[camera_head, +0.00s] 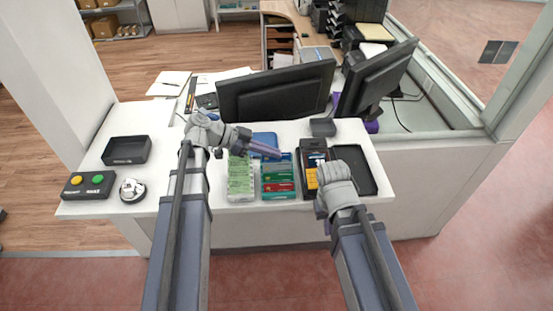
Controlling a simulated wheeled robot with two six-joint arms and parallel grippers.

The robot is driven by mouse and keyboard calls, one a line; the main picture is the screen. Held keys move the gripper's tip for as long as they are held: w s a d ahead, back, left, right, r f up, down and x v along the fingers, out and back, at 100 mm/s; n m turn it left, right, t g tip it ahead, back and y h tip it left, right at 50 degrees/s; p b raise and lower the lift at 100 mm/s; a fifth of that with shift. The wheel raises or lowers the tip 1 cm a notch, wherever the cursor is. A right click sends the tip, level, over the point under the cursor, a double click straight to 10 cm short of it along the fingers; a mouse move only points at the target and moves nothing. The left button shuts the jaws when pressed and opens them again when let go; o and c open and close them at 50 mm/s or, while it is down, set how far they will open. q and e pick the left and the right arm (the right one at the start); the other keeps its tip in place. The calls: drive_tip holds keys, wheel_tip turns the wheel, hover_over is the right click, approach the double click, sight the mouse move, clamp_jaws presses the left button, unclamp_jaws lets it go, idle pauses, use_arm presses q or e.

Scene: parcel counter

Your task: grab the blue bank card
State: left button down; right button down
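A card rack (278,196) stands in the middle of the white counter, with green and red cards in rows. A blue card (286,157) shows at the rack's far end, partly hidden by my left gripper. My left gripper (279,154) reaches in from the left, above the far end of the rack. Whether its fingers are open, or touch the card, cannot be told. My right gripper (326,226) is by the counter's front edge, right of the rack, mostly hidden by its own wrist.
A tray of green notes (240,180) is left of the rack; a blue item (265,138) lies behind. A payment terminal (313,165) and black tray (358,166) are right. Monitors (276,90) stand behind. A black bin (127,150), button box (89,185) and bell (132,189) are left.

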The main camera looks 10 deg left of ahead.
use_arm(q)
drive_tip(key=shift+r, duration=0.15)
idle(0.4)
wheel_tip(320, 180, up, 10)
drive_tip(key=p, duration=1)
